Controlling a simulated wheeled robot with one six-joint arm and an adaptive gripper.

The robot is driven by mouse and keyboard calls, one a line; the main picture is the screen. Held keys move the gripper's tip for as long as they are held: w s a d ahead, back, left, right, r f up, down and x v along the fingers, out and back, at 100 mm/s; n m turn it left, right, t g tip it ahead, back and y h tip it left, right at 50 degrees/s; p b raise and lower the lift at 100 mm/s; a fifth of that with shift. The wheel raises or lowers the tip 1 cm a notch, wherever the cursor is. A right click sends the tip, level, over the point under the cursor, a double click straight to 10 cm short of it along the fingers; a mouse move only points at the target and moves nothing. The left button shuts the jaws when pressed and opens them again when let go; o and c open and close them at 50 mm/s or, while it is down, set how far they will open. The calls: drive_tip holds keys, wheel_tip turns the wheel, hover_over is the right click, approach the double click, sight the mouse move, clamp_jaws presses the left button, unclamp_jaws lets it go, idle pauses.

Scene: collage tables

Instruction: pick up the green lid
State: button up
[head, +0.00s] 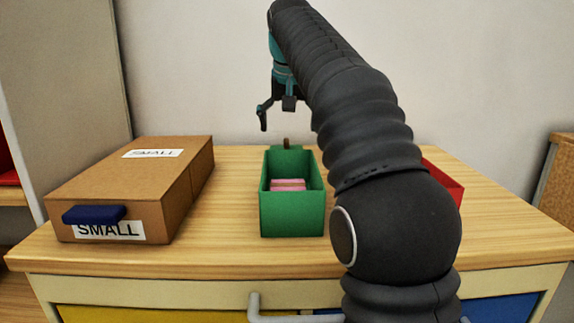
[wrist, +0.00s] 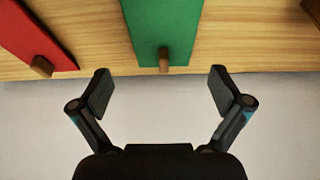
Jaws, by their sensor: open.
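The green lid (wrist: 160,28) shows in the wrist view as a flat green panel with a brown knob (wrist: 164,60) at its lower end. In the head view only a small green part and the knob (head: 286,143) show behind the open green box (head: 291,215); I cannot tell how the lid rests. My gripper (head: 275,113) is open and empty, above and behind the box, near the wall. In the wrist view my gripper (wrist: 160,88) has the knob ahead, roughly centred between its fingers, with a gap.
A pink block (head: 288,185) lies in the green box. A cardboard box (head: 120,180) labelled SMALL, with a blue handle, stands left. A red box (head: 444,182) is right, partly behind my arm; a red panel (wrist: 38,38) with a knob shows in the wrist view.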

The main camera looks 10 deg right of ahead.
sight(287, 147)
drive_tip(key=shift+s+a+b+x, duration=0.15)
drive_tip(key=shift+b+x, duration=0.4)
drive_tip(key=shift+x, duration=0.9)
drive_tip(key=shift+s+a+b+x, duration=0.15)
drive_tip(key=shift+b+x, duration=0.4)
drive_tip(key=shift+x, duration=0.95)
drive_tip(key=shift+f, duration=0.15)
drive_tip(key=c, duration=0.9)
